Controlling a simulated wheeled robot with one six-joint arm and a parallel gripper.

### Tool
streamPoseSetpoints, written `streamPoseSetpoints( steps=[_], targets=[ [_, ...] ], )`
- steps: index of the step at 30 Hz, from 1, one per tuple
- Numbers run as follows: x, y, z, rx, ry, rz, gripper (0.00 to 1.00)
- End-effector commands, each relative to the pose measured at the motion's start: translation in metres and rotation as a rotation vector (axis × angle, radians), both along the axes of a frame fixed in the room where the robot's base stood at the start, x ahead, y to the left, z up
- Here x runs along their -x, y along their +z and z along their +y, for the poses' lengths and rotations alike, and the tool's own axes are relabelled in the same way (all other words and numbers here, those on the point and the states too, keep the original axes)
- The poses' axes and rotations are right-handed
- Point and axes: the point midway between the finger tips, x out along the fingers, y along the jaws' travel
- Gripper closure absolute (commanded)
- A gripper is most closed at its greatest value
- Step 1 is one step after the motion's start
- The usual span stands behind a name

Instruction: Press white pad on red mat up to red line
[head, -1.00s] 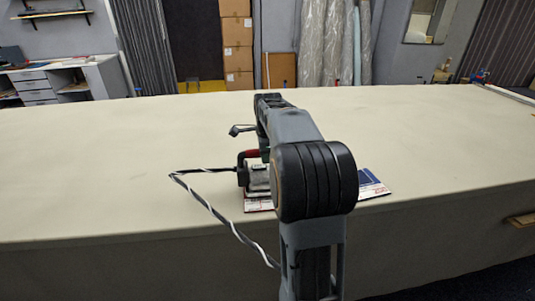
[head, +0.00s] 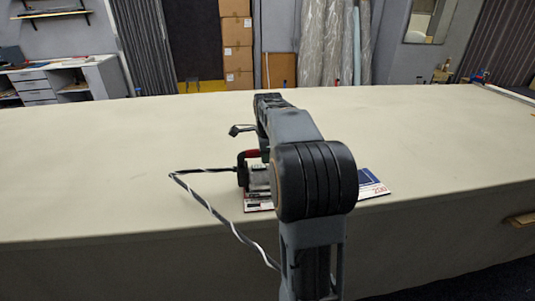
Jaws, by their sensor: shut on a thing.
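A dark pressing iron with a red handle (head: 252,153) and a grey body (head: 257,178) stands left of my arm, over a printed mat. My gripper is mostly hidden behind my own arm. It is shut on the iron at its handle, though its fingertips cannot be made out. The mat's left part (head: 258,208) shows below the iron, pale with red and dark print. Its right part (head: 372,184) shows beyond my arm, with a blue panel and red lettering. The middle of the mat is hidden. I cannot make out a white pad or a red line.
The cloth is clear to the left, right and behind. Boxes (head: 237,45) and wrapped rolls (head: 320,45) stand behind the table.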

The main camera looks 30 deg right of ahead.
Motion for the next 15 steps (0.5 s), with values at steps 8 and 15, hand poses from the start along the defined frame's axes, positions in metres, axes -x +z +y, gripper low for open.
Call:
streamPoseSetpoints(
  steps=[8, 15],
  targets=[
    [0.001, -0.001, 0.001, -0.006, -0.002, 0.008, 1.0],
    [0.001, 0.016, 0.0, -0.004, -0.001, 0.005, 1.0]
  ],
)
